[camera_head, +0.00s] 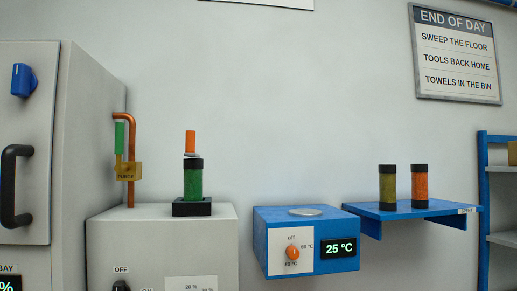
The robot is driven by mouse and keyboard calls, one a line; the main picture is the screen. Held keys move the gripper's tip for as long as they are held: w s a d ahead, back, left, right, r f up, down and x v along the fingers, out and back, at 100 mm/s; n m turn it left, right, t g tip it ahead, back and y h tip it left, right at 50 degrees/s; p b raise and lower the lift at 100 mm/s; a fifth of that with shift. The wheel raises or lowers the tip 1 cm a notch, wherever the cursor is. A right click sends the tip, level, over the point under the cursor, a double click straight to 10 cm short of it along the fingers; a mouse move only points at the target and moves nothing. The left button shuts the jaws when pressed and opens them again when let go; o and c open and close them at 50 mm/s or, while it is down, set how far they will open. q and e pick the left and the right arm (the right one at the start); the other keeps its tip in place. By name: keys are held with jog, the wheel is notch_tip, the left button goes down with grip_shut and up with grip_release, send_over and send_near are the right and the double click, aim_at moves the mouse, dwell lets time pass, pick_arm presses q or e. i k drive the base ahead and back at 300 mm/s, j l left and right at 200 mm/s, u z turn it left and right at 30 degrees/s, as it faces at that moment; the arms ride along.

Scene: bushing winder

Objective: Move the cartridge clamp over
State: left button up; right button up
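A green cartridge (193,182) with black ends stands upright in a black base (192,208) on top of a grey cabinet (160,228). A small metal piece with an upright orange handle (190,141) sits at the top of this cartridge and may be the cartridge clamp. I cannot tell from this view whether it presses on the cartridge. Neither of my grippers is in view.
A copper pipe (131,190) with a green lever (119,138) and tag rises left of the cartridge. A blue heater (265,230) reads 25 °C. A blue shelf (440,211) labelled SPENT holds an olive cartridge (387,187) and an orange cartridge (420,187).

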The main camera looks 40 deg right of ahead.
aim_at(190, 135)
jog(key=z, duration=0.7)
